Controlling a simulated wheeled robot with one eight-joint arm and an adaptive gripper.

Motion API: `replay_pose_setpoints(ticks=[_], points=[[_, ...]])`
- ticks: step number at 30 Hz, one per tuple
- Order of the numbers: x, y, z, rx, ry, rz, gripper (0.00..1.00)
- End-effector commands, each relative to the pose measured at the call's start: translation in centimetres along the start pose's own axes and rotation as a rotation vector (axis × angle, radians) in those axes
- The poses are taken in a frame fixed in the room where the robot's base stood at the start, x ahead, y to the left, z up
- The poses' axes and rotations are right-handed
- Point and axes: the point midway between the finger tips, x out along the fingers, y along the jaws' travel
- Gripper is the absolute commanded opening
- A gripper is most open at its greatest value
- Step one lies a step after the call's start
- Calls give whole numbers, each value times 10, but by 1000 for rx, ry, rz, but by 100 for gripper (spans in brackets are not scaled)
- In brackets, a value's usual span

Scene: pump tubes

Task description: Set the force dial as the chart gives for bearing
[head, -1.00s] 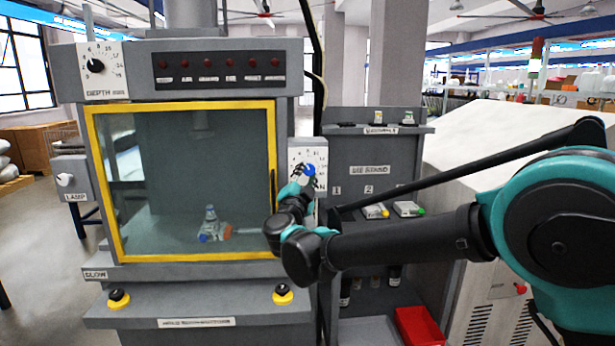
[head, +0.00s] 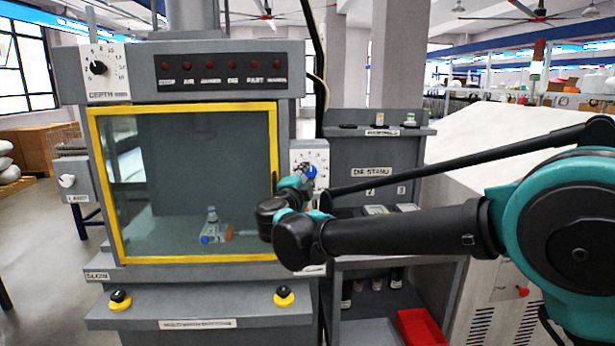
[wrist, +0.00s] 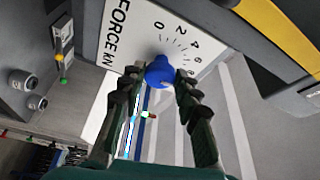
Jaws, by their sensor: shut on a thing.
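The force dial is a blue knob (wrist: 159,72) on a white plate (wrist: 120,40) marked "FORCE kN" with a number scale. In the wrist view the numbers 0, 2, 4 and 6 show; the knob's pointer cannot be made out. My gripper (wrist: 163,82) has its two dark ribbed fingers on either side of the knob and is shut on it. In the head view the blue knob (head: 310,171) shows at the right edge of the press front, with my gripper (head: 303,180) at it. The chart is not clearly seen in these frames.
The press has a yellow-framed window (head: 190,258) left of my gripper, with a small blue-and-orange part (head: 212,230) behind it. A depth dial (head: 98,68) is at the upper left. A die stand (head: 375,165) and red bin (head: 420,328) are at the right.

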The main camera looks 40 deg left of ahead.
Motion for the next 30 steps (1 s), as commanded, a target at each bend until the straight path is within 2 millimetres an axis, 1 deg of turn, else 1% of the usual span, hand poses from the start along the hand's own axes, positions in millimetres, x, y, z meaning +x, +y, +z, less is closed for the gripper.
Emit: replay_pose_setpoints(ticks=[6,7,12,20,23,26,30], points=[[0,1,0,0,1,1,3],[0,1,0,0,1,1,33],[0,0,0,-1,1,0,53],[0,0,0,-1,0,0,53],[-5,0,0,-1,-1,-1,53],[-16,0,1,-1,-3,-1,53],[-43,0,1,-1,-4,-1,53]])
